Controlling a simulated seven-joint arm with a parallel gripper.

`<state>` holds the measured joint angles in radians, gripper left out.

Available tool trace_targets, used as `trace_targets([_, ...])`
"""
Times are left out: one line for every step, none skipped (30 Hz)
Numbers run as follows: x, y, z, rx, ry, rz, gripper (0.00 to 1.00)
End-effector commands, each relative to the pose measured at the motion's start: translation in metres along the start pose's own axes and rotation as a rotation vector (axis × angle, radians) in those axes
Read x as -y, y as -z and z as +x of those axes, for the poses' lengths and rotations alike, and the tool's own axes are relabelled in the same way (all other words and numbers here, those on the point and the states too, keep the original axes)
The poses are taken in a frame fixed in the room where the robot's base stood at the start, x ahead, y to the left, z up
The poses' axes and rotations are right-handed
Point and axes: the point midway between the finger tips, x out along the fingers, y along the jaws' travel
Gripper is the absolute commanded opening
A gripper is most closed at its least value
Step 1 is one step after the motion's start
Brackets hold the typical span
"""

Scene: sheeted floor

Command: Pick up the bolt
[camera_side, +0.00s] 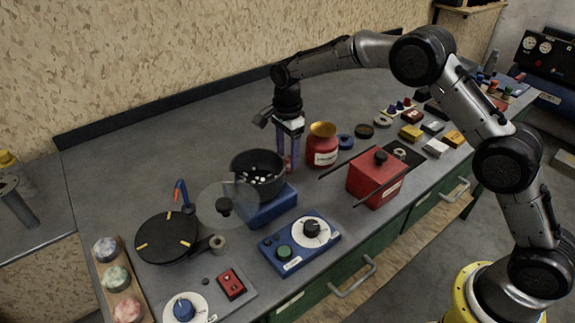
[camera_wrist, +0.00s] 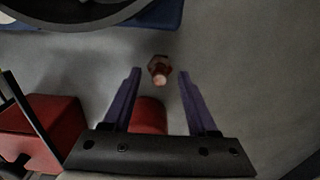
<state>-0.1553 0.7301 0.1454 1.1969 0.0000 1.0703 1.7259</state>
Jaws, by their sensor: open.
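The bolt (camera_wrist: 159,70) is small and copper-brown with a hexagonal head. In the wrist view it shows between the tips of my gripper (camera_wrist: 160,76), with a gap to each finger. In the side view my gripper (camera_side: 289,160) points down at the bench, its two purple fingers apart and empty. A small reddish bit of the bolt (camera_side: 287,163) shows by the fingertips, partly hidden by them. I cannot tell how far the tips are above the bench.
A black pot (camera_side: 258,170) on a blue base (camera_side: 268,207) stands close on the left. A red jar with a gold top (camera_side: 322,148) stands close on the right. A red box with rods (camera_side: 376,180) is nearer the front. Bare grey bench (camera_side: 210,135) lies behind.

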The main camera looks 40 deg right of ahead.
Motion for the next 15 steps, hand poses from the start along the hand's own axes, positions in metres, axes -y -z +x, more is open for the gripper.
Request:
trace_targets([0.000, 0.000, 0.007, 0.000, -0.001, 0.000, 0.59])
trace_targets([-0.001, 0.000, 0.010, 0.000, -0.001, 0.000, 0.59])
trace_targets([-0.001, 0.000, 0.013, 0.000, -0.001, 0.000, 0.59])
trace_targets([0.000, 0.000, 0.015, 0.000, 0.000, 0.000, 0.59])
trace_targets([0.000, 0.000, 0.016, 0.000, 0.000, 0.000, 0.59])
trace_targets([0.000, 0.000, 0.017, 0.000, 0.001, 0.000, 0.59])
trace_targets([0.000, 0.000, 0.017, 0.000, 0.001, 0.000, 0.59])
trace_targets([0.000, 0.000, 0.017, 0.000, 0.001, 0.000, 0.59])
trace_targets([0.000, 0.000, 0.017, 0.000, 0.001, 0.000, 0.59])
trace_targets([0.000, 0.000, 0.017, 0.000, 0.001, 0.000, 0.59])
trace_targets([0.000, 0.000, 0.017, 0.000, 0.001, 0.000, 0.59])
trace_targets([0.000, 0.000, 0.017, 0.000, 0.001, 0.000, 0.59])
trace_targets([0.000, 0.000, 0.017, 0.000, 0.001, 0.000, 0.53])
trace_targets([0.000, 0.000, 0.017, 0.000, 0.001, 0.000, 0.48])
trace_targets([0.000, 0.000, 0.017, 0.000, 0.001, 0.000, 0.41])
